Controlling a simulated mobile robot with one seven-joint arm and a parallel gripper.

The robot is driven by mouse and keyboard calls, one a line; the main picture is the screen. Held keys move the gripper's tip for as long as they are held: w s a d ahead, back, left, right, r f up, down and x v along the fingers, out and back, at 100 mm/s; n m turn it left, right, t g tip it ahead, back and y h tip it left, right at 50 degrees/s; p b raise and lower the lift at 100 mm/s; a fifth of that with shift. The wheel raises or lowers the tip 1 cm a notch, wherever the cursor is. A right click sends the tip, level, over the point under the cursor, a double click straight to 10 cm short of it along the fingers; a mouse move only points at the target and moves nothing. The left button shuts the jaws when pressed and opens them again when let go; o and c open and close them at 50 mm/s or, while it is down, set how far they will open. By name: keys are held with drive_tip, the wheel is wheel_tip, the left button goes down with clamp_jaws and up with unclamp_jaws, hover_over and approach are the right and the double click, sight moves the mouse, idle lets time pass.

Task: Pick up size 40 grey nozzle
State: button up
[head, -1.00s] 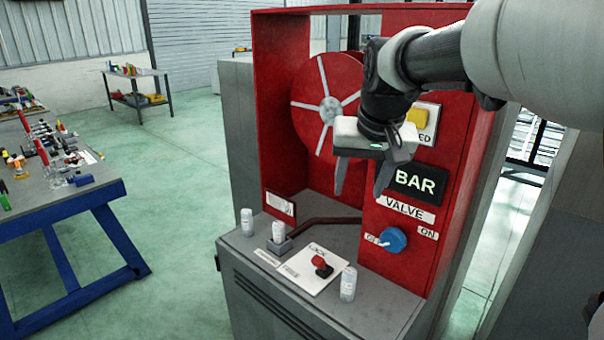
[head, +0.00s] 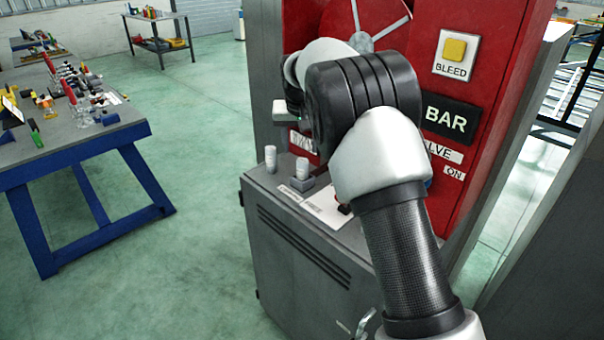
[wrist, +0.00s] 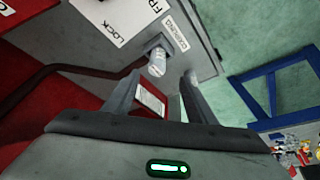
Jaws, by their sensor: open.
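Two small pale grey nozzles show on the red machine's grey top in the head view. One nozzle (head: 270,158) stands free at the left, and the other nozzle (head: 302,168) sits upright in a small grey holder (head: 300,184). I cannot read a size on either. The wrist view shows the held nozzle (wrist: 157,65) in its holder, beyond the gap between my fingertips. My gripper (wrist: 162,80) is open and empty, apart from it. In the head view my arm hides the fingers and the right part of the machine top.
The red machine (head: 465,110) rises behind the grey top, with a hose reel (head: 365,20), a yellow bleed button (head: 454,50) and a BAR display (head: 447,120). A blue-legged table (head: 85,155) with small items stands at left. The floor between is clear.

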sight(303, 161)
drive_tip(key=x, duration=0.5)
drive_tip(key=shift+f, duration=0.15)
drive_tip(key=shift+w+d+p+x, duration=0.15)
drive_tip(key=shift+p+x, duration=0.05)
drive_tip(key=shift+x, duration=1.15)
drive_tip(key=shift+w+d+p+x, duration=0.15)
drive_tip(key=shift+w+x, duration=0.05)
drive_tip(key=shift+x, duration=1.15)
drive_tip(key=shift+r, duration=0.2)
drive_tip(key=c, duration=1.3)
